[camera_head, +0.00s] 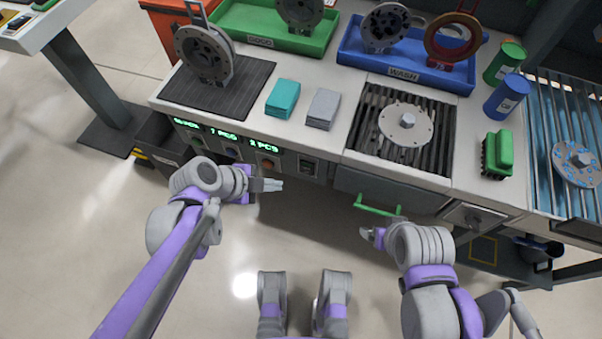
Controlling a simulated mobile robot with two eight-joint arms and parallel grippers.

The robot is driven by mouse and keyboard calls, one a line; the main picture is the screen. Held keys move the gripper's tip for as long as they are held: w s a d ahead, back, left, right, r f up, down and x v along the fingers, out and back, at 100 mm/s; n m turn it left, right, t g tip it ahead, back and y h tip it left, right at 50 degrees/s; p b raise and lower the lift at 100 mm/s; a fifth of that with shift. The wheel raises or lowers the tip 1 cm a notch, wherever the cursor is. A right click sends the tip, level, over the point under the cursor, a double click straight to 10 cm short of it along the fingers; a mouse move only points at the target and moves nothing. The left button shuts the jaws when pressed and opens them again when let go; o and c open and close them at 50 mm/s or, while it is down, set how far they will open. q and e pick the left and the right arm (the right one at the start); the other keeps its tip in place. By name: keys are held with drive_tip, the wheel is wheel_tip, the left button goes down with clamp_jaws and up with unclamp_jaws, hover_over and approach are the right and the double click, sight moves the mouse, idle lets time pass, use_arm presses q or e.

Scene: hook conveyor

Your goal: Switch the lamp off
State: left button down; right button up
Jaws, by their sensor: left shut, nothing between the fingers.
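No lamp can be made out for certain. On the bench front is a control panel (250,157) with green lit displays, among them "1 PCS" (223,134) and "2 PCS" (263,146). Round buttons sit below them, including an orange one (267,164). A small square dark switch or socket (308,167) is at the panel's right end. My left gripper (280,185) is shut and empty, just in front of and below the orange button, pointing right. My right gripper (371,235) is below the green drawer handle; its fingers are mostly hidden by the wrist.
The bench top holds a dark mat (218,108) with a metal part, teal cloths (283,98), grey cloths (323,109), a grate (370,120) with a disc, a green brush (498,154) and cans. A green handle (377,206) sticks out in front. Floor before the bench is clear.

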use_arm(q)
drive_tip(key=b, duration=0.4)
approach(311, 172)
drive_tip(key=shift+s+x, duration=0.2)
drive_tip(key=shift+x, duration=2.2)
drive_tip(key=shift+w+d+r+g+p, duration=0.15)
drive_tip(key=shift+w+r+g+p, duration=0.05)
drive_tip(key=shift+w+g+p, duration=0.1)
drive_tip(key=shift+f+y, duration=0.1)
drive_tip(key=shift+y, duration=0.2)
